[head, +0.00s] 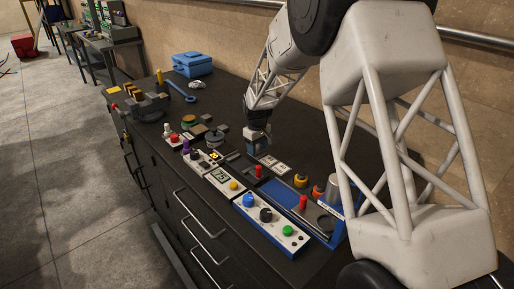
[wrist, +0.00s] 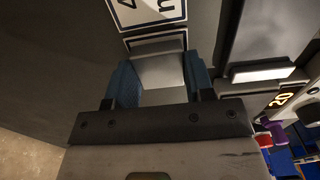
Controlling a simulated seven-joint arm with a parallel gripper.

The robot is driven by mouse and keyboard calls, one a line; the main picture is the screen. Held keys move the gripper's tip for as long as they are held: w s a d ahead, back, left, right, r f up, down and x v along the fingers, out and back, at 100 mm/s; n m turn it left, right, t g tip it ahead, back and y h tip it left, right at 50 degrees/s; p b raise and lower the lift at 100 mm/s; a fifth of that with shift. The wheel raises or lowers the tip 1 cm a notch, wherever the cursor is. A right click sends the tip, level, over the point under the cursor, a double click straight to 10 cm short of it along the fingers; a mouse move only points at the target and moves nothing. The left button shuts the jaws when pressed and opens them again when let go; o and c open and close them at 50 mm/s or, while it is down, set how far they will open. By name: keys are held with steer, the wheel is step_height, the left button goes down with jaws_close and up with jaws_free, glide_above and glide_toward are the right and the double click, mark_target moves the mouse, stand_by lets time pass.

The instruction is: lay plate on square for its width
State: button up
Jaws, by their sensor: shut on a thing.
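My gripper (wrist: 160,84) shows two blue finger pads in the wrist view, shut on a pale grey plate (wrist: 162,71) between them. Beyond the plate's far edge, part of a white square with a dark border (wrist: 156,43) shows; the plate and fingers hide the rest. Whether the plate touches it I cannot tell. Another white square with dark marks, one like a 4 (wrist: 148,10), lies farther on, cut by the frame's top. In the head view my gripper (head: 257,140) is low over the bench, just behind two white squares (head: 281,168); the plate is too small to make out.
The dark bench (head: 225,95) is open behind the gripper. A control box (head: 270,222) with blue, black and green knobs stands in front, with a blue-framed unit (head: 325,240) to its right. Small devices and round pieces lie left. A blue toolbox (head: 193,64) stands at the back.

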mark_target(257, 149)
steer(key=shift+f, duration=0.1)
steer(key=o, duration=1.1)
step_height(257, 149, up, 12)
stand_by(0.4)
steer(key=shift+r, duration=0.2)
stand_by(0.5)
